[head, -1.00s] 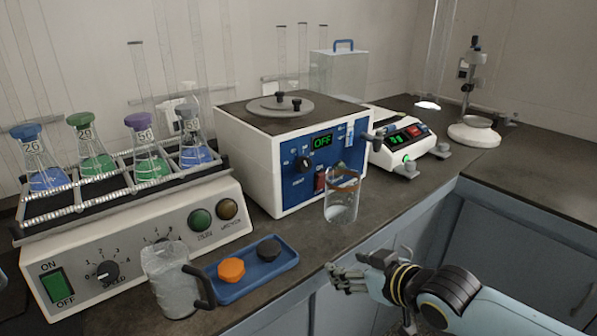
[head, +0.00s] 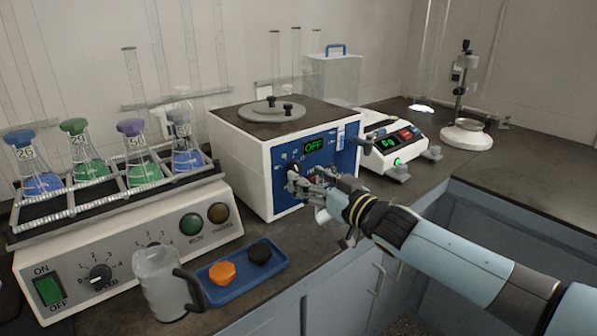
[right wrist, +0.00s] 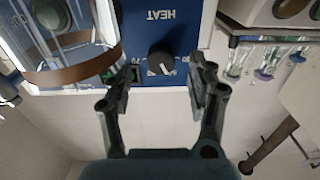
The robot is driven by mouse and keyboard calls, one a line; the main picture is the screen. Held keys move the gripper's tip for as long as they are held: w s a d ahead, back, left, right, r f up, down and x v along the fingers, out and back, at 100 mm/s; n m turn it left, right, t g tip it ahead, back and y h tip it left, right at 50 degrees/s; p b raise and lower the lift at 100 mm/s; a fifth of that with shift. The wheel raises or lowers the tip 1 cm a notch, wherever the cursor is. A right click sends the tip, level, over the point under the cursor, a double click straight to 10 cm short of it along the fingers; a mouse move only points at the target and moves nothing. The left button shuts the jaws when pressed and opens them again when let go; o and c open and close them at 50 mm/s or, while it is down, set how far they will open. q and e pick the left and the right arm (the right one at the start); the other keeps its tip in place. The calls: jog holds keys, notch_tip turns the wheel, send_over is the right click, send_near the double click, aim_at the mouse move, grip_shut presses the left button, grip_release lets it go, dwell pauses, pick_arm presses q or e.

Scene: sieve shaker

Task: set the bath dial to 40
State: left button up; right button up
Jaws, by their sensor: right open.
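The bath (head: 262,140) is a white box with a dark top and a blue front panel; its green display (head: 315,145) reads OFF. Its black dial (right wrist: 162,60) has a light pointer mark and sits under the upside-down word HEAT in the right wrist view. Numbers around it are too small to read surely. My right gripper (head: 303,183) is at the front panel in the head view. In the right wrist view its open fingers (right wrist: 165,78) are on either side of the dial, with gaps showing. My left gripper is not in view.
A shaker with flasks (head: 120,240), a jug (head: 163,283) and a blue tray (head: 243,274) with orange and black knobs are left. A white balance (head: 395,150) is right.

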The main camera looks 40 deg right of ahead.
aim_at(298, 171)
jog(key=w, duration=0.4)
jog(key=shift+a+p, duration=0.2)
jog(key=shift+p, duration=0.1)
jog(key=c, duration=1.2)
jog(key=shift+o, duration=0.2)
jog(key=shift+n, duration=0.5)
jog(key=n, duration=0.3)
jog(key=shift+n+b, duration=0.3)
jog(key=shift+n, duration=0.1)
jog(key=n+b, duration=0.1)
jog(key=n, duration=0.4)
